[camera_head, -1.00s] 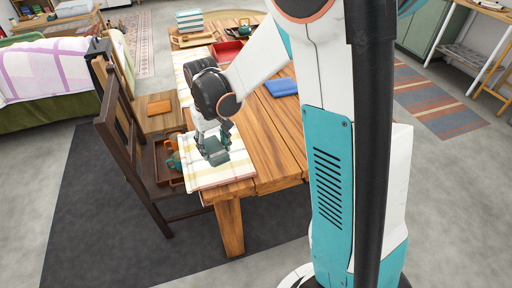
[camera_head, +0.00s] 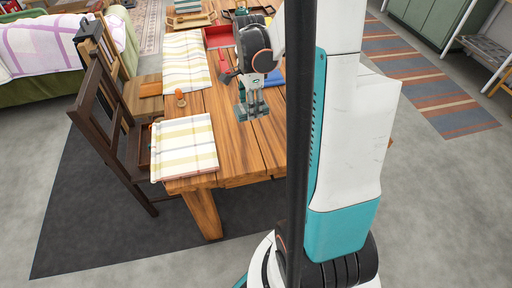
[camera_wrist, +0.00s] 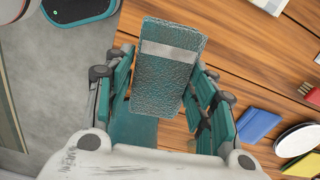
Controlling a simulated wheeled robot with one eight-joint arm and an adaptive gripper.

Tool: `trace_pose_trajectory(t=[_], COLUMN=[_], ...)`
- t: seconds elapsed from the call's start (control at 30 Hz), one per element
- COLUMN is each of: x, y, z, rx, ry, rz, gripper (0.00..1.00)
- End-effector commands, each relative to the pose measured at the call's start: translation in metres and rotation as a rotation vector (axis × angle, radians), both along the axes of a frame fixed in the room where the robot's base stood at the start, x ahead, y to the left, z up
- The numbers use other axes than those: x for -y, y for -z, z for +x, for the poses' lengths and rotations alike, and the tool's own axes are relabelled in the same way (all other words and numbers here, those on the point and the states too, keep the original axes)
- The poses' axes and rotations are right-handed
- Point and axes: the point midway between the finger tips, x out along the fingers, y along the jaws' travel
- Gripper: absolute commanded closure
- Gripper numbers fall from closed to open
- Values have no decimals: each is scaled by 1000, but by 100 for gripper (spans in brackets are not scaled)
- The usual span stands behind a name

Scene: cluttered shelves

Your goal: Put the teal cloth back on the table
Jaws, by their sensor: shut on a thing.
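The teal cloth (camera_wrist: 168,75) is a folded, textured rectangle with a grey band, seen in the wrist view between my fingers. My gripper (camera_wrist: 160,95) is shut on it. In the head view my gripper (camera_head: 253,112) points down over the bare wood of the table (camera_head: 233,150), right of the striped placemats. There the cloth is hard to tell from my teal fingers. The wrist view shows wooden planks beyond the cloth; whether the cloth touches the table I cannot tell.
A red tray (camera_head: 218,37) lies farther back. A blue book (camera_wrist: 257,124) and a white dish (camera_wrist: 297,140) are nearby. A dark chair (camera_head: 110,125) stands left. Bare wood shows nearer the front edge.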

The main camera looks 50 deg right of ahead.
Motion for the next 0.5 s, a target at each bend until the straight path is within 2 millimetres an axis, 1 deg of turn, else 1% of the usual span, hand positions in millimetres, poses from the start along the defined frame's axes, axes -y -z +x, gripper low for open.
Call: trace_pose_trajectory(t=[0.03, 0.1, 0.17, 0.2, 0.27, 0.5], x=[6, 11, 13, 14, 14, 14], y=[-3, -2, 2, 7, 19, 79], z=[-5, -9, -11, -11, -11, -11], rx=[0, 0, 0, 0, 0, 0], ry=[53, 104, 126, 134, 138, 134], rz=[0, 0, 0, 0, 0, 0], gripper=[76, 76, 76, 76, 76, 76])
